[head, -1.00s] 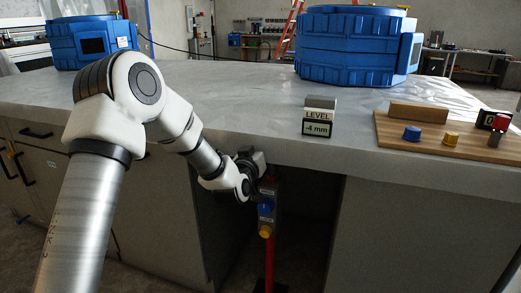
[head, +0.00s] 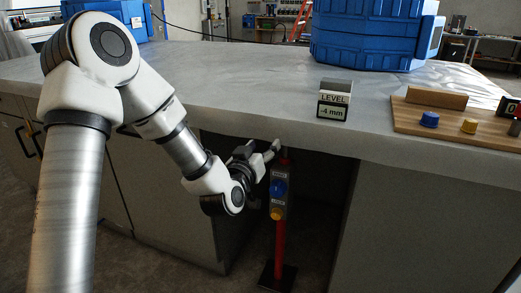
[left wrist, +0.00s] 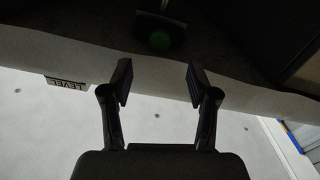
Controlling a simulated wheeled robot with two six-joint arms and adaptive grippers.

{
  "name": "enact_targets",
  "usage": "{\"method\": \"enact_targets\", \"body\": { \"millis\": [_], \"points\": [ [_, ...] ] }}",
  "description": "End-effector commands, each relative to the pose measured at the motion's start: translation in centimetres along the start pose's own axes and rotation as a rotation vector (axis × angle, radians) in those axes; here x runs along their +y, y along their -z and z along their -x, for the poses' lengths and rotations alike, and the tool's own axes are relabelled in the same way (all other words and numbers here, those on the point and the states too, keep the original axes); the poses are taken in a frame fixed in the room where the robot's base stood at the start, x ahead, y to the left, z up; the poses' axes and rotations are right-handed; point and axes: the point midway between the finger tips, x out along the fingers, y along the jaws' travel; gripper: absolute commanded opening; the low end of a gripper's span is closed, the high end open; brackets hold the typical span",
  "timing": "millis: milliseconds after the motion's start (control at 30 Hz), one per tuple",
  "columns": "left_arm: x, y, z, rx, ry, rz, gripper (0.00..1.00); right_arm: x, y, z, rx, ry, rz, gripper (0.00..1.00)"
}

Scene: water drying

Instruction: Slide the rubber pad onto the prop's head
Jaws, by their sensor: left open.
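A red prop post (head: 280,240) stands upright on a dark base plate under the counter's overhang. It carries a grey control box with a blue button (head: 278,188) and a yellow button (head: 276,213). Its top end (head: 284,160) is close under the counter edge. My left gripper (head: 272,150) is beside that top end, to its left; I cannot tell whether they touch. In the left wrist view its fingers (left wrist: 160,85) are apart with nothing between them. I cannot make out the rubber pad for sure. My right gripper is not in view.
The pale-covered counter (head: 230,85) overhangs a dark recess between cabinets. On it stand a level display (head: 334,100) reading -4 mm, a wooden board (head: 440,124) with small buttons, and a large blue ribbed container (head: 370,35). The display also shows in the left wrist view (left wrist: 68,84).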

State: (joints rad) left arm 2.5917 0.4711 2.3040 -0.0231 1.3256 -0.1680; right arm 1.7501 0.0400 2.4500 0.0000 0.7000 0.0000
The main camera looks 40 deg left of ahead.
Motion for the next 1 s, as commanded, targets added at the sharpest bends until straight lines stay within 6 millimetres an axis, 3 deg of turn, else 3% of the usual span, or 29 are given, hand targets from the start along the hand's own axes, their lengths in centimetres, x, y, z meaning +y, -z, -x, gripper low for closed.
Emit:
{"method": "enact_targets", "body": {
  "millis": [133, 433, 633, 800, 1000],
  "points": [
    [0.0, 0.0, 1.6, 0.000, 0.000, 0.001, 0.60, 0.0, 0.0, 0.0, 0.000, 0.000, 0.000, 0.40],
    [-0.1, -0.1, 1.6, 0.005, 0.002, -0.001, 0.60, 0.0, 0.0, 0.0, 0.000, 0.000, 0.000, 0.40],
    [-0.8, -2.0, -1.3, 0.197, 0.039, -0.017, 0.60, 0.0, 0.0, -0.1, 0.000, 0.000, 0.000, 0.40],
    [-0.1, -3.8, -2.2, 0.375, 0.004, -0.005, 0.60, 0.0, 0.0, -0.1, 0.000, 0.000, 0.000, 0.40],
    [0.0, -2.7, -4.2, 0.401, -0.001, 0.001, 0.60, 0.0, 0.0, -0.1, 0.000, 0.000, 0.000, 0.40]
  ]
}}
